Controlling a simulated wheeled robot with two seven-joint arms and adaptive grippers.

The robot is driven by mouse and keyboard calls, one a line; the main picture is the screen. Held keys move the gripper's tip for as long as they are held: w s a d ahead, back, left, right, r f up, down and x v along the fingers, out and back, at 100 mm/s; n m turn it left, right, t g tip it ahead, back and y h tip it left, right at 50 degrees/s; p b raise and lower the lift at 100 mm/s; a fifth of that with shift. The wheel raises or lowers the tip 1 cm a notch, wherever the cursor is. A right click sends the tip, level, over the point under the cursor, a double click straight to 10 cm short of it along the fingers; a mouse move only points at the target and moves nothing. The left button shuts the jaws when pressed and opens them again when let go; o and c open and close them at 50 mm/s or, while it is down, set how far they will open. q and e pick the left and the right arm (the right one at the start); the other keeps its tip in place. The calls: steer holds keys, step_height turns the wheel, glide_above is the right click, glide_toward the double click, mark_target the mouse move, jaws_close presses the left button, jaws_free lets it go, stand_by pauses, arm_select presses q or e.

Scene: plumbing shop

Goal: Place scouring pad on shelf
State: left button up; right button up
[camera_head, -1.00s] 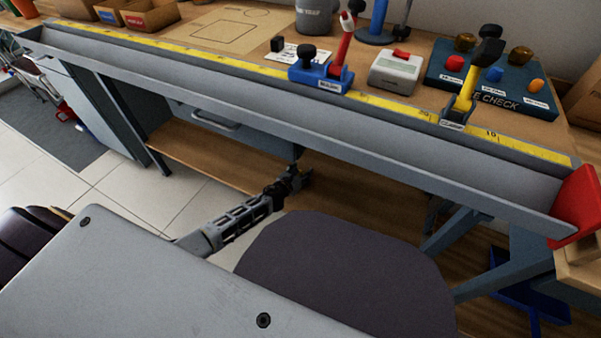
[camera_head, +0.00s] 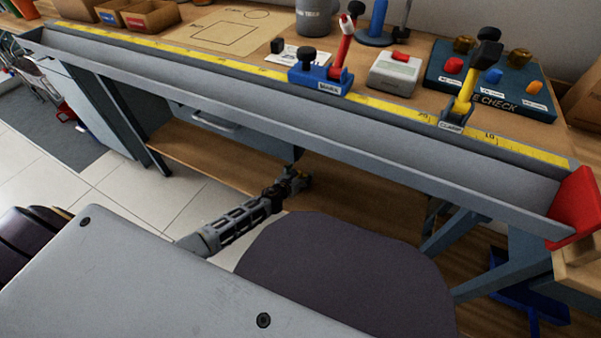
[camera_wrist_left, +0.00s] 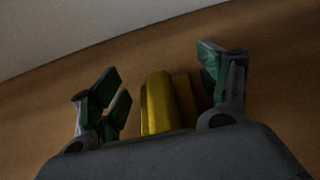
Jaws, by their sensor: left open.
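My left gripper (camera_head: 296,179) reaches in low under the bench, over the wooden lower shelf (camera_head: 208,162). The left wrist view shows the gripper (camera_wrist_left: 160,95) open, with its green-padded fingers spread. A yellow block (camera_wrist_left: 158,103), which looks like the scouring pad, stands between the fingers against the brown wood surface (camera_wrist_left: 270,60). A darker yellow part shows just right of it. Gaps show between the block and both fingers. Its lower end is hidden by the gripper body. I cannot make out the pad in the head view. My right gripper is not in view.
Above the arm, a long grey trough (camera_head: 300,125) with a yellow tape runs along the bench front. A drawer handle (camera_head: 215,120) is under it. Blue-grey bench legs (camera_head: 440,235) stand at the right. Tiled floor (camera_head: 150,195) is clear at the left.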

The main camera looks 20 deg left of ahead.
arm_select(q)
steer(key=p+v, duration=0.1)
steer(key=v, duration=0.2)
steer(key=shift+s+r, duration=0.15)
steer(key=shift+p+v, duration=1.4)
steer(key=shift+v, duration=2.5)
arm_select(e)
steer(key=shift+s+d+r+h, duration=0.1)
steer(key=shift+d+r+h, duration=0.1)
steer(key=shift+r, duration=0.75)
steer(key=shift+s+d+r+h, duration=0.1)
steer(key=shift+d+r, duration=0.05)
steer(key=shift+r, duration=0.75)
arm_select(q)
steer(key=shift+s+d+n, duration=0.25)
steer(key=shift+s+n, duration=0.15)
steer(key=shift+n, duration=0.5)
steer(key=s+d+r+n+g+h, duration=0.1)
steer(key=s+d+n+g, duration=0.1)
steer(key=s+d+n, duration=0.2)
steer(key=s+d+r+n+g+h, duration=0.1)
steer(key=s+d+n, duration=0.4)
steer(key=s+n, duration=0.5)
steer(key=s+d+r+n+g+h, duration=0.1)
steer(key=s+d+n+g, duration=0.3)
steer(key=n, duration=1.5)
steer(key=s+d, duration=0.1)
steer(key=s, duration=0.2)
steer(key=shift+r, duration=0.4)
